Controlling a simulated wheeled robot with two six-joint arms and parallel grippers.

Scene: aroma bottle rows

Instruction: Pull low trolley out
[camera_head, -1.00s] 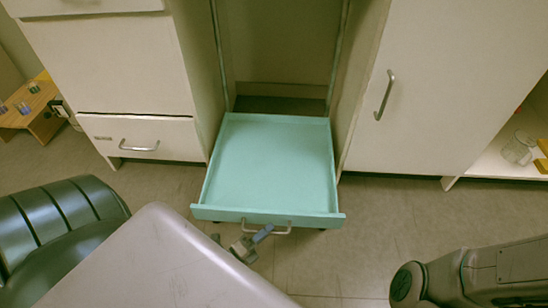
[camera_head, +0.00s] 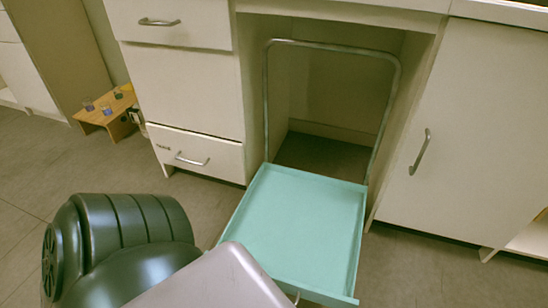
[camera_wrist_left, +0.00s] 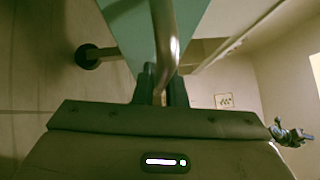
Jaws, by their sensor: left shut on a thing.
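The low trolley (camera_head: 298,225) is a turquoise tray with low walls, in front of an open bay under the counter. A tall metal hoop (camera_head: 330,43) rises at its far end, inside the bay. In the left wrist view the trolley's metal handle (camera_wrist_left: 163,35) runs between the fingers of my left gripper (camera_wrist_left: 161,84), which is shut on it. The turquoise trolley body (camera_wrist_left: 122,35) and a dark wheel (camera_wrist_left: 88,56) show behind. In the head view the left gripper and most of the handle are hidden. My right gripper is out of view.
A drawer cabinet (camera_head: 185,90) stands left of the bay and a cupboard with a vertical handle (camera_head: 465,140) right of it. A small wooden stand (camera_head: 105,118) with bottles is at the far left. The grey floor (camera_head: 40,190) at left is clear.

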